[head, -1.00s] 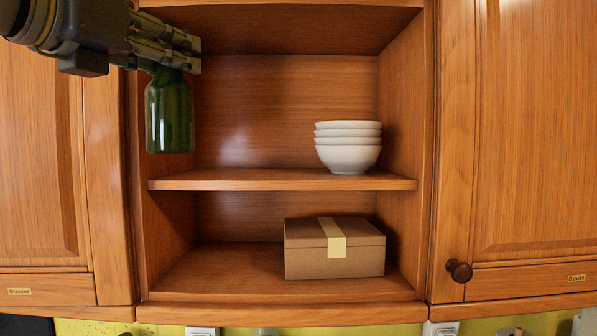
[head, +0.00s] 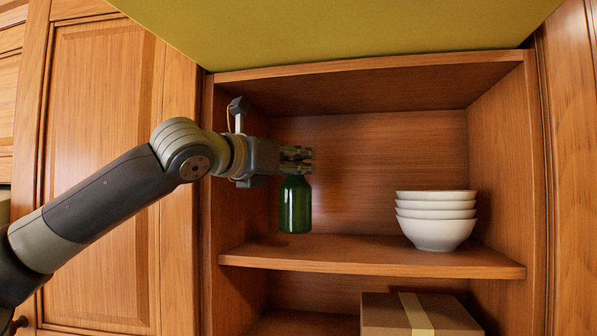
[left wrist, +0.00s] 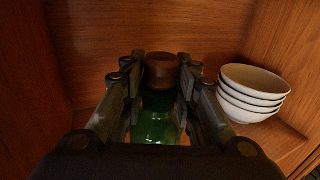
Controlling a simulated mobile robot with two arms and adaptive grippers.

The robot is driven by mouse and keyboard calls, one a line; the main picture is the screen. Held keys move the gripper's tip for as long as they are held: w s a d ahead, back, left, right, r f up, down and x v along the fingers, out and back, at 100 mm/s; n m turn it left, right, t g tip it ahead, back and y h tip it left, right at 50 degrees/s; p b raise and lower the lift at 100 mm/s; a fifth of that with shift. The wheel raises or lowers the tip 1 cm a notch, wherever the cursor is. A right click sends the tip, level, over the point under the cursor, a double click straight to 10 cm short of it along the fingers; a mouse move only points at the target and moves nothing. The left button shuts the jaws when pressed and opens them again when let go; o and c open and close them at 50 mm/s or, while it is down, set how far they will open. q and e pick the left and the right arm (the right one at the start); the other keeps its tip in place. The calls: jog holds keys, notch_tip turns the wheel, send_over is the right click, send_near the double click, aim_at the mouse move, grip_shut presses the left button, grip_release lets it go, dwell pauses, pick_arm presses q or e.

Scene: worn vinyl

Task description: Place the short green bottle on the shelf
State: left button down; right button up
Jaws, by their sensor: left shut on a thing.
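The short green bottle (head: 295,206) hangs upright from my left gripper (head: 308,160), inside the upper compartment of the open cabinet. Its base appears slightly above the upper shelf (head: 370,256), toward the left side. In the left wrist view the fingers of my left gripper (left wrist: 162,88) are shut around the bottle's neck. The brown cap (left wrist: 162,68) stands above the fingers and the green body (left wrist: 157,128) shows below. My right gripper is not in view.
A stack of white bowls (head: 436,220) stands on the right part of the same shelf. It also shows in the left wrist view (left wrist: 250,92). A taped cardboard box (head: 455,312) sits in the compartment below. The shelf between bottle and bowls is clear.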

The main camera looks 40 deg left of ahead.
aim_at(285, 180)
pick_arm(q)
jog(key=shift+w+a+r, duration=0.2)
jog(key=shift+w+a, duration=0.1)
jog(key=shift+w, duration=0.15)
jog(key=shift+f+p, duration=0.4)
jog(key=shift+f, duration=1.15)
jog(key=shift+a+f, duration=0.1)
jog(key=shift+f, duration=0.2)
jog(key=shift+s, duration=0.1)
jog(key=c, duration=1.6)
grip_release()
jog(key=shift+f, duration=0.15)
jog(key=o, duration=0.4)
jog(key=shift+c, duration=0.2)
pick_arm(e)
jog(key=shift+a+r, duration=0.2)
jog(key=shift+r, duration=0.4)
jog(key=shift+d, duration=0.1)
